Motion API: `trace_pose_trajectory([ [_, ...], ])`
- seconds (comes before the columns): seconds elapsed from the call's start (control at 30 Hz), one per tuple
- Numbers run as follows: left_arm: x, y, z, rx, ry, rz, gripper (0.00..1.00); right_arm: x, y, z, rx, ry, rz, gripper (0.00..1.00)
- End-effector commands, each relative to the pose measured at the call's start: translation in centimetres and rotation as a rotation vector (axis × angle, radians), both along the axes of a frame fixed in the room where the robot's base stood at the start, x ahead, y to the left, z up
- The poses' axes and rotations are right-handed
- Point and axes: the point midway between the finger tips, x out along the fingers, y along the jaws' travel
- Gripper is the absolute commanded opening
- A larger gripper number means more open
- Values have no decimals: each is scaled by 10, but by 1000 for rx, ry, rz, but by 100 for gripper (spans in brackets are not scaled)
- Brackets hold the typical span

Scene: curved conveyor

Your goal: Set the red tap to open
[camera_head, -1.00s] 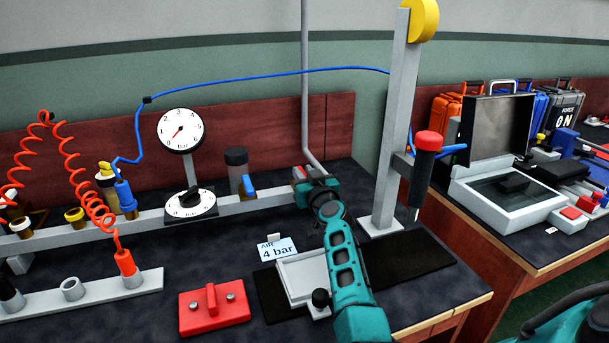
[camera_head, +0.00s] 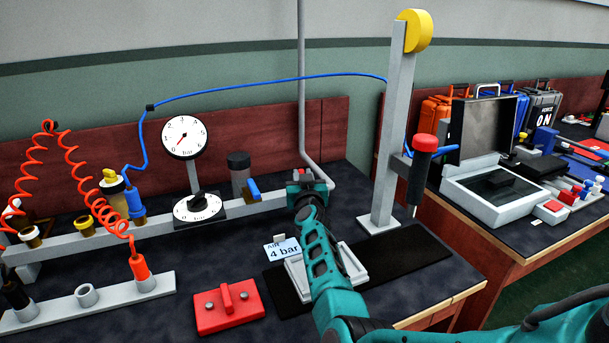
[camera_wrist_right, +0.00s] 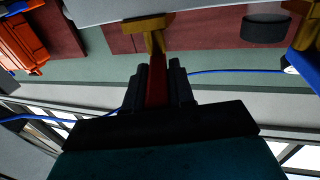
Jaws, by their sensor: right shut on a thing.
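The red tap's lever (camera_wrist_right: 156,88) stands between the dark jaws of my right gripper (camera_wrist_right: 158,85) in the right wrist view, joined to a brass valve body (camera_wrist_right: 146,26). My right gripper is shut on the lever. In the head view my right gripper (camera_head: 306,187) is at the right end of the grey air rail (camera_head: 270,202), by the vertical pipe. It hides most of the red tap there, so the lever's exact angle is hard to tell. My left gripper is not in view.
A blue-levered tap (camera_head: 251,187) sits left along the rail, near a pressure gauge (camera_head: 184,138) and dial. A grey post (camera_head: 389,150) holds a red-topped tool (camera_head: 424,150) to the right. A white tray, a "4 bar" card (camera_head: 284,250) and a red block (camera_head: 228,307) lie in front.

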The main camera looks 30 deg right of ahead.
Motion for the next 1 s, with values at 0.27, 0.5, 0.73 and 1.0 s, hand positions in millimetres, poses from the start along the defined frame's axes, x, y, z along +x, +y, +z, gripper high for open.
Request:
trace_pose_trajectory([
  [0.27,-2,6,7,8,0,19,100,5,6,4,9,-3,-169,0],
  [0.5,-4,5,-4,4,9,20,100,6,7,1,4,-3,-304,0],
  [0.73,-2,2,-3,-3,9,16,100,7,8,1,1,-3,-368,0],
  [1.0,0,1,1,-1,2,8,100,7,7,2,-2,-3,-385,0],
])
